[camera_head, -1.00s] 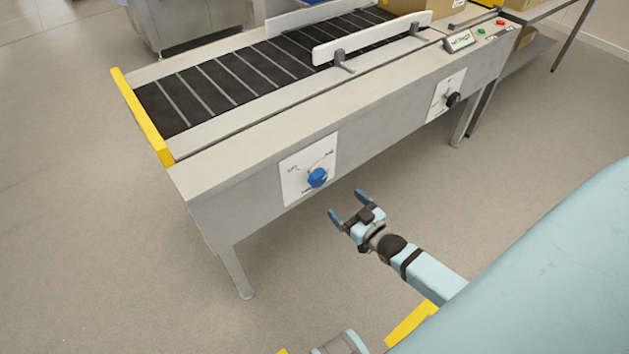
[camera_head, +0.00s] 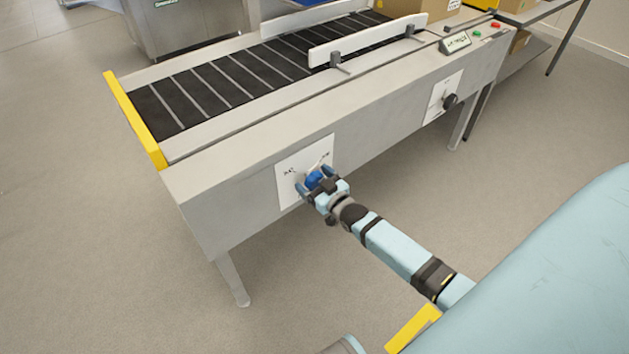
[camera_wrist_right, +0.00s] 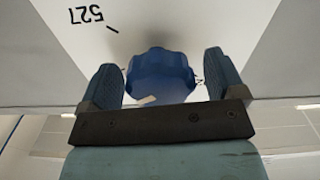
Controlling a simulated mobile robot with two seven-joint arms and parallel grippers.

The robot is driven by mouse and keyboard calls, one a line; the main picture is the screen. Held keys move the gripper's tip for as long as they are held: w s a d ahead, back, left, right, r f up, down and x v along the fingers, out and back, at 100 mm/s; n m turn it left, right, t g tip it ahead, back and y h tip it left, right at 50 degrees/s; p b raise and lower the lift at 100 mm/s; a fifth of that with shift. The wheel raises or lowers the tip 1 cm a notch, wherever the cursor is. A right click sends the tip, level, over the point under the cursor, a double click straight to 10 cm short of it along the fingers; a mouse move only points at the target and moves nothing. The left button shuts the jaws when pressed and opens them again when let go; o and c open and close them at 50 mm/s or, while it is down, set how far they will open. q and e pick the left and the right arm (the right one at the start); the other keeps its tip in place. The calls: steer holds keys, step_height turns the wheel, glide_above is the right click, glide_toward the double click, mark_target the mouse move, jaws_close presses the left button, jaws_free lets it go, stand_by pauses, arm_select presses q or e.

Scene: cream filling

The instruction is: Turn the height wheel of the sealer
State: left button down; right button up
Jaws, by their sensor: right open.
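The blue height wheel (camera_head: 314,179) sits on a white dial plate (camera_head: 290,172) on the front panel of the sealer (camera_head: 225,200). My right gripper (camera_head: 317,186) is at the wheel, its fingers open on either side of it. In the right wrist view the lobed blue wheel (camera_wrist_right: 160,75) lies between the two blue fingertips of my right gripper (camera_wrist_right: 165,82), with a gap showing on each side. A mark reading 527, upside down in that view, shows on the plate (camera_wrist_right: 150,25). My left gripper is not in view.
A black knob (camera_head: 450,101) on its own plate is further right on the same panel. Green and red buttons and a small display (camera_head: 456,43) are on top at the right. The belt (camera_head: 215,88) has a white guide rail (camera_head: 365,42). Open floor lies in front.

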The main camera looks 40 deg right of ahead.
steer(key=shift+c, duration=0.5)
steer(key=c, duration=0.8)
steer(key=shift+c, duration=0.2)
